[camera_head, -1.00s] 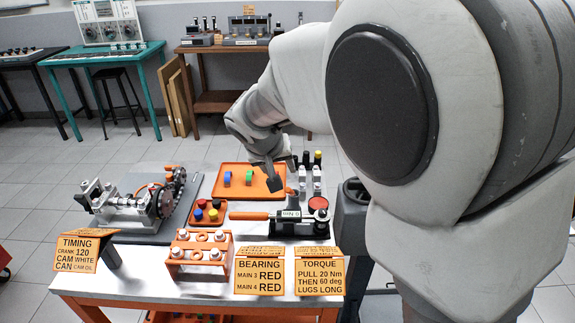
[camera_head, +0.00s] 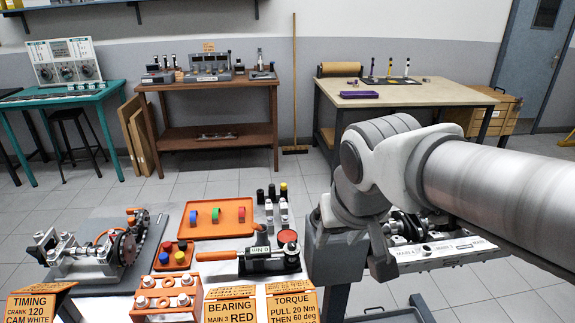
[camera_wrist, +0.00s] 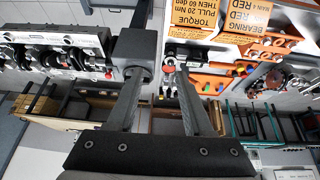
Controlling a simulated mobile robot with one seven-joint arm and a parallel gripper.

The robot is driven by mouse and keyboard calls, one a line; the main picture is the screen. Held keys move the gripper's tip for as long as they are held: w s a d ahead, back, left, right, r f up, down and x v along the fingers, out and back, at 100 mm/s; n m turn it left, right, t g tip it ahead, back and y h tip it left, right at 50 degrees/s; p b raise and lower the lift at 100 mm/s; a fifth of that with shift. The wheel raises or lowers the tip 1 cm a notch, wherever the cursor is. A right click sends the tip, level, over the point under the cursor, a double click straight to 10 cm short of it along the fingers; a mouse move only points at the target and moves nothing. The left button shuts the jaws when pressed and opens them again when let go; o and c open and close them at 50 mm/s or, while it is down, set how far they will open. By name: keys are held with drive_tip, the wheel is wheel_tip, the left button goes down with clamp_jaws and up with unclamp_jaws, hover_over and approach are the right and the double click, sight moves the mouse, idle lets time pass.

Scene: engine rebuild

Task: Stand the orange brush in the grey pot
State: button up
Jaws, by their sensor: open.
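My gripper (camera_wrist: 160,82) is open in the wrist view, with two grey fingers apart and nothing seen held between them. A dark grey round holder, possibly the grey pot (camera_wrist: 138,74), shows at the left fingertip in the wrist view, against a grey block (camera_wrist: 137,46). Contact cannot be told.
The orange tray (camera_head: 207,232) holds coloured rings. A torque wrench with an orange handle (camera_head: 216,256) lies in front. Signs (camera_head: 231,306) line the bench's near edge. An engine part (camera_head: 440,252) lies right of my wrist.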

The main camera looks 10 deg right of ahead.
drive_tip(key=s+d, duration=0.1)
drive_tip(key=s, duration=0.6)
drive_tip(key=shift+s+f, duration=0.3)
drive_tip(key=shift+f, duration=0.15)
drive_tip(key=shift+d, duration=0.1)
